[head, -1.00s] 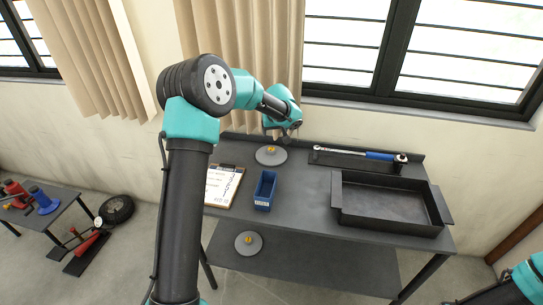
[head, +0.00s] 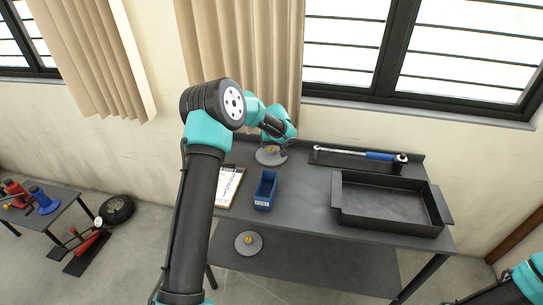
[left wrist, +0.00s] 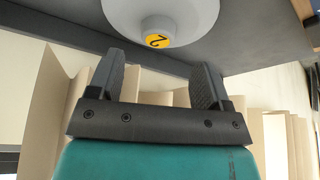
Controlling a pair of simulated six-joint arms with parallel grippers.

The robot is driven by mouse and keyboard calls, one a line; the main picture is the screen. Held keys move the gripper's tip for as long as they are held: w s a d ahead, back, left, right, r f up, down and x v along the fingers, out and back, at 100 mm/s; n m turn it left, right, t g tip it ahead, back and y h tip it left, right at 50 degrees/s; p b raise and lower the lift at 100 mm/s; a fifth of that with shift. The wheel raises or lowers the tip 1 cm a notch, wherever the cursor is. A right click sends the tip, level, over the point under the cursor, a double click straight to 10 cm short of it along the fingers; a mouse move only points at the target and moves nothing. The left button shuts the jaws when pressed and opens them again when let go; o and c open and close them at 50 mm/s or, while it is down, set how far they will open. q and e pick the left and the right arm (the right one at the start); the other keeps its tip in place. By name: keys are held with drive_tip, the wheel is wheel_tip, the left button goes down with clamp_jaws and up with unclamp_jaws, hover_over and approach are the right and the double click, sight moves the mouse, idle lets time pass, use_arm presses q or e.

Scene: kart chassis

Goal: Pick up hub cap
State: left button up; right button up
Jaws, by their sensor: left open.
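A hub cap (head: 268,160), a grey disc with a raised centre and a yellow top, lies on the tabletop near its back edge. My left gripper (head: 274,147) is just above it and partly hides it in the head view. In the left wrist view the hub cap (left wrist: 190,15) shows at the top, with a "2" on its yellow knob end. The two fingers of my left gripper (left wrist: 160,72) are open and empty, with the knob beyond the gap between them. A second, similar hub cap (head: 249,246) lies on the lower shelf. My right gripper does not show.
On the dark workbench (head: 310,215) are a blue bin (head: 265,190), a clipboard (head: 229,187), a torque wrench (head: 365,154) and a dark empty tray (head: 385,203). The wall and curtain stand close behind. A side table (head: 25,222) with red and blue items is at far left.

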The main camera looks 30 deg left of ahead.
sight(272, 149)
use_arm(q)
drive_tip(key=shift+w+x, duration=0.2)
drive_tip(key=shift+x, duration=2.4)
drive_tip(key=shift+r, duration=0.1)
drive_tip(key=c, duration=1.1)
